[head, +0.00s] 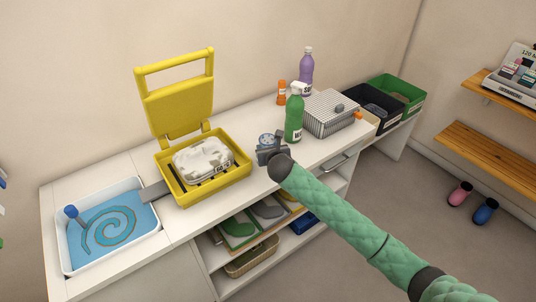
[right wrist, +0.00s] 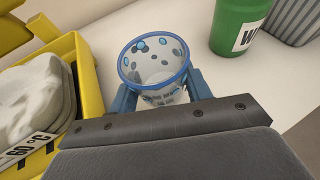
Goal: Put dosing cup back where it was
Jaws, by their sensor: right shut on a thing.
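The dosing cup (right wrist: 158,65), clear-looking with a blue rim and blue spots, stands upright between the blue fingers of my right gripper (right wrist: 160,92) in the right wrist view. The gripper is shut on it. In the head view the cup (head: 266,139) shows small at the end of my green right arm, over the white counter, between the yellow bin and the green bottle. I cannot tell whether its base touches the counter. My right gripper (head: 270,152) partly hides it. My left gripper is not in view.
A yellow bin (head: 187,200) with a raised lid holds a white bundle, left of the cup. A blue spiral tray (head: 152,237) is far left.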

